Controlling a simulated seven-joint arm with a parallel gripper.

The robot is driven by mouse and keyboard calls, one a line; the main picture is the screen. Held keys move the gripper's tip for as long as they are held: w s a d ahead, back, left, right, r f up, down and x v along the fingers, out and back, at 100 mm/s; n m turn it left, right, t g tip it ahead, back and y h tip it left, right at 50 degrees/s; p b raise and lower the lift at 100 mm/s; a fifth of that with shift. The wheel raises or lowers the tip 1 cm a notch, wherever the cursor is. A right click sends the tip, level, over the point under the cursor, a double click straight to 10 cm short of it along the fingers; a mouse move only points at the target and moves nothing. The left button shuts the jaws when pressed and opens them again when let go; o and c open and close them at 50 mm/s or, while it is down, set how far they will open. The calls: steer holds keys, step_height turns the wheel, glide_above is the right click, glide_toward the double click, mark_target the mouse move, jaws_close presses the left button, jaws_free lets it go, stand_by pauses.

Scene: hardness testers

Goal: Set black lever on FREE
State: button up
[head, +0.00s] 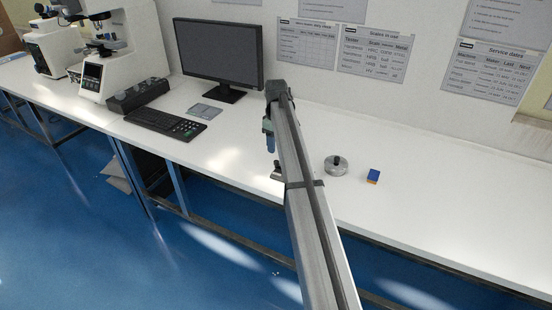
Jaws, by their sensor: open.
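My arm reaches up over the white bench and bends down at its far end. My gripper (277,172) hangs just left of the arm above the bench, partly hidden by the arm, and looks empty. I cannot make out a black lever or the word FREE at this size. Two white testers stand at the far left: a nearer one (128,50) with a small dark screen, and one behind it (52,48). My gripper is far to the right of both.
A monitor (218,52), keyboard (165,123), dark control box (138,97) and grey pad (204,112) are left of my arm. A round metal piece with a dark knob (336,168) and a blue-and-orange block (373,177) lie to its right. The right bench is mostly clear.

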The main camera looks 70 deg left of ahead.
mark_target(276, 161)
step_height(276, 161, down, 7)
steer(key=shift+f, duration=0.15)
stand_by(0.4)
jaws_close()
stand_by(0.3)
